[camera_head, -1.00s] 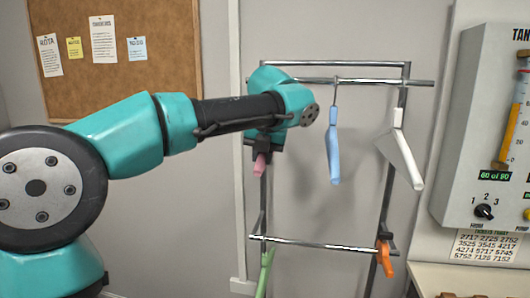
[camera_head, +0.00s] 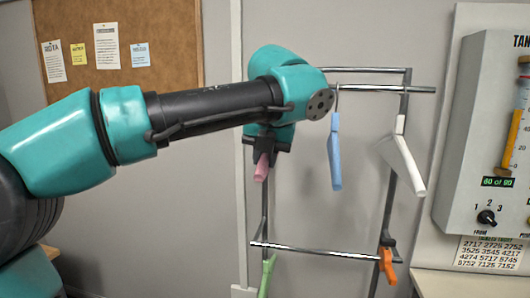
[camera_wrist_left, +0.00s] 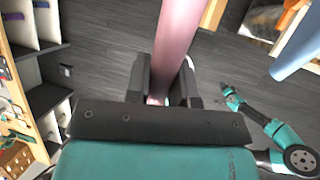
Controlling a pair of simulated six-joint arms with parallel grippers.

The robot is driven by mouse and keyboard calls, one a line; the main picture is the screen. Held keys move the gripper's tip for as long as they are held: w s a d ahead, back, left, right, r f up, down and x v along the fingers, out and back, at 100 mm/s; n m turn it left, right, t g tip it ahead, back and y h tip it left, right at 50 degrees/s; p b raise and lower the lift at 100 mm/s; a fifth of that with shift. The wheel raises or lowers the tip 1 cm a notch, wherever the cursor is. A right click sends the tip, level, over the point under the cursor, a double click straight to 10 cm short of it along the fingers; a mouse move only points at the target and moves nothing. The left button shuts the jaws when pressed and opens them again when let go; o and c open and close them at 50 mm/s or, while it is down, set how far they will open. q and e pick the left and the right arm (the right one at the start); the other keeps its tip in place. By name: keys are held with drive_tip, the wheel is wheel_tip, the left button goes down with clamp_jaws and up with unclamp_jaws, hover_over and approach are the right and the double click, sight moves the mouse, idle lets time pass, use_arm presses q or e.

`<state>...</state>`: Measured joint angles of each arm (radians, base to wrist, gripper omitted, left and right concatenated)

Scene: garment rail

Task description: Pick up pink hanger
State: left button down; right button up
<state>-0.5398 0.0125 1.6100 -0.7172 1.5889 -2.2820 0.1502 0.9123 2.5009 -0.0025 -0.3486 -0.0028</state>
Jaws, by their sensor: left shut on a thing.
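The pink hanger (camera_head: 261,172) is at the left end of the garment rail, below my left wrist. My left gripper (camera_head: 267,145) is shut on it; the hanger's lower part sticks out beneath the fingers. In the left wrist view the pink hanger (camera_wrist_left: 180,42) stands between the two dark fingers (camera_wrist_left: 165,82). My arm hides the hanger's top and this end of the upper bar, so I cannot tell whether its hook touches the bar. My right gripper (camera_wrist_left: 230,95) shows small in the left wrist view; its jaw state is unclear.
A blue hanger (camera_head: 336,150) hangs just right of my left wrist, with a white hanger (camera_head: 405,165) further right. A green hanger (camera_head: 267,275) and an orange hanger (camera_head: 388,266) are at the lower bar (camera_head: 320,249). A gauge panel (camera_head: 480,120) stands at the right.

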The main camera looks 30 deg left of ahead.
use_arm(q)
drive_tip(key=s+d, duration=0.1)
drive_tip(key=s, duration=0.1)
drive_tip(key=s+d, duration=0.1)
drive_tip(key=s, duration=0.1)
drive_tip(key=s+d, duration=0.1)
drive_tip(key=s, duration=0.1)
drive_tip(key=shift+d+r, duration=0.35)
drive_tip(key=shift+d, duration=0.05)
